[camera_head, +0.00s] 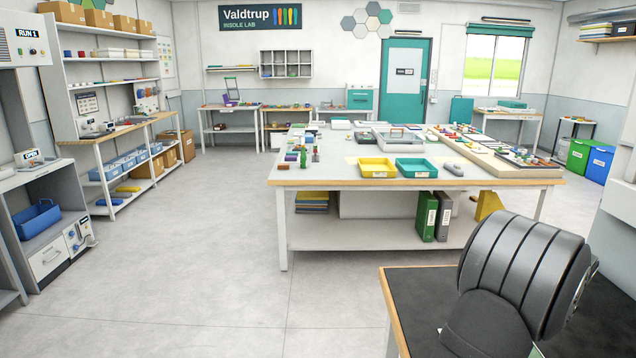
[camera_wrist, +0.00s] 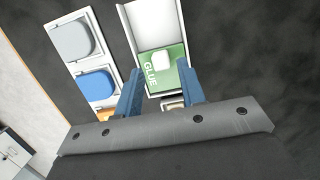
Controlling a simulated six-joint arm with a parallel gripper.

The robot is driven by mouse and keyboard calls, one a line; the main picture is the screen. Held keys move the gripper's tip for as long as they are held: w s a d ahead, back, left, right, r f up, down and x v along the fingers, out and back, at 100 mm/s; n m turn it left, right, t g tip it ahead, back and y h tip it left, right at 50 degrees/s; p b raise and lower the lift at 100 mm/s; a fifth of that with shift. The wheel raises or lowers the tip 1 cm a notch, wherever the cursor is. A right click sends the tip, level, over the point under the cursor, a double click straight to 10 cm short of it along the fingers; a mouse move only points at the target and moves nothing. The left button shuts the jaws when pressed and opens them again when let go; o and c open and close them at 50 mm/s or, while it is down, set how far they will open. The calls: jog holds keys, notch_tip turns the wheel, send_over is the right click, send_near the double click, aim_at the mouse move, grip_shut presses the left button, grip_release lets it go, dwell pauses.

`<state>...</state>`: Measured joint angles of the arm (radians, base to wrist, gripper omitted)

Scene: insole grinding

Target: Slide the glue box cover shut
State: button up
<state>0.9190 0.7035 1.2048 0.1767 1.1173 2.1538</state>
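The glue box (camera_wrist: 125,22) is a narrow white box at the top middle of the wrist view. Its cover (camera_wrist: 151,84) is a green panel marked GLUE with a white raised knob (camera_wrist: 161,61). The cover lies over the lower part of the box, and the upper part stands uncovered, showing a pale interior (camera_wrist: 155,24). My gripper (camera_wrist: 160,72) is open, its two blue fingers apart on either side of the knob's line, below it in the picture. I cannot tell whether they touch anything. I cannot make out the glue box in the head view.
A white tray with a grey pad (camera_wrist: 74,40) and a blue pad (camera_wrist: 97,84) lies left of the box on a dark surface. The head view shows a black-topped bench (camera_head: 420,310), and a large worktable (camera_head: 330,178) with yellow and green trays farther off.

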jog(key=shift+f, duration=2.1)
jog(key=shift+r, duration=0.15)
jog(key=c, duration=0.7)
jog(key=o, duration=0.7)
jog(key=shift+s, duration=0.1)
jog(key=shift+r, duration=0.1)
jog(key=shift+r, duration=3.4)
